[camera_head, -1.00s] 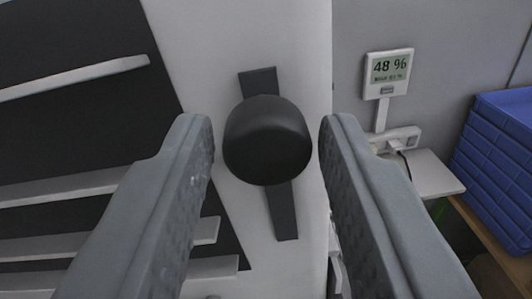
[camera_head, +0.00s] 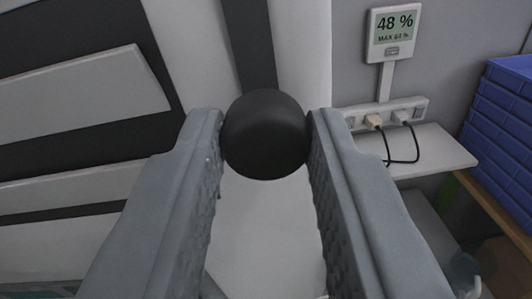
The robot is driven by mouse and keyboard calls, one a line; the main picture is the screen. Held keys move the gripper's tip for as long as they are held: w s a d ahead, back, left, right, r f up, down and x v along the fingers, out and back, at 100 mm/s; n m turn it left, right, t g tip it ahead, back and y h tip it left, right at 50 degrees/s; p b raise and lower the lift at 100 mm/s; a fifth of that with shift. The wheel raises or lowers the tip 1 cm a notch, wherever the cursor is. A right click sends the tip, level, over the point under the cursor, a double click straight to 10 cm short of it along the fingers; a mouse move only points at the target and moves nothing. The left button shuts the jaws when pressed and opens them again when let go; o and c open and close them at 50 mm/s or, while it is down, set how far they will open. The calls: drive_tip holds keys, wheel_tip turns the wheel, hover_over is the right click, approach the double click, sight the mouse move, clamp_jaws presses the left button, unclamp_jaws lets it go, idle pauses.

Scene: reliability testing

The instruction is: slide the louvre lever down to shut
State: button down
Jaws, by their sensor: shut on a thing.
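The louvre lever's black round knob (camera_head: 266,135) is in the middle of the head camera view. My gripper (camera_head: 266,140) is shut on it, with one finger touching each side. The dark slot (camera_head: 250,45) runs up from behind the knob on the white panel (camera_head: 290,60). No slot shows below the knob. The pale louvre slats (camera_head: 85,95) at the left are tilted and look broad, with dark gaps between them.
A display reading 48 % (camera_head: 394,33) stands at the right above a white socket strip (camera_head: 385,115) with plugs and a black cable. A small white shelf (camera_head: 430,150) is below it. Blue stacked bins (camera_head: 500,120) are at the far right.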

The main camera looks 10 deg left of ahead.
drive_tip(key=shift+f, duration=0.1)
drive_tip(key=c, duration=1.1)
unclamp_jaws()
drive_tip(key=shift+c, duration=0.2)
drive_tip(key=s, duration=1.7)
drive_tip(key=shift+s+a, duration=0.2)
drive_tip(key=s+a+f+n, duration=0.1)
drive_tip(key=s+a+f, duration=1)
drive_tip(key=s, duration=0.4)
drive_tip(key=s+a+f+n, duration=0.1)
drive_tip(key=s+a+f, duration=1)
drive_tip(key=s+a, duration=0.2)
drive_tip(key=shift+s+a+f+g, duration=0.15)
drive_tip(key=shift+s+f+g, duration=0.2)
drive_tip(key=shift+s, duration=0.5)
